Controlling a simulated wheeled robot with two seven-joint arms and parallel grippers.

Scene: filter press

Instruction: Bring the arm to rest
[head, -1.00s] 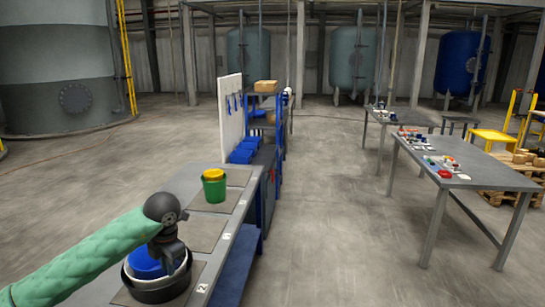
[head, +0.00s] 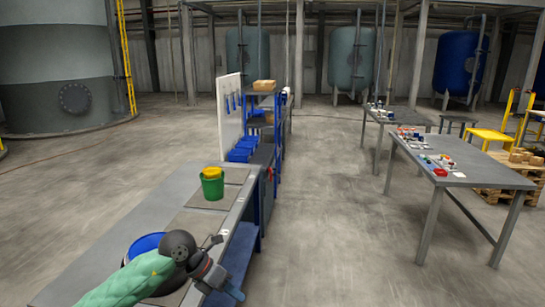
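My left arm, in a green padded sleeve (head: 128,283), comes in from the bottom left of the head view. Its dark wrist joint (head: 178,245) is over the near part of the bench, in front of a container with a blue inside (head: 143,246). My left gripper (head: 218,275) points to the right, at the bench's right edge. Its fingers are too small and dark to tell whether they are open or shut. I see nothing clearly held. My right gripper is not in view.
A green pot with a yellow top (head: 212,183) stands farther along the grey bench (head: 92,250). Blue bins (head: 243,151) and a white board (head: 230,108) are behind it. Tables with small parts (head: 455,178) stand at the right. The floor between is clear.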

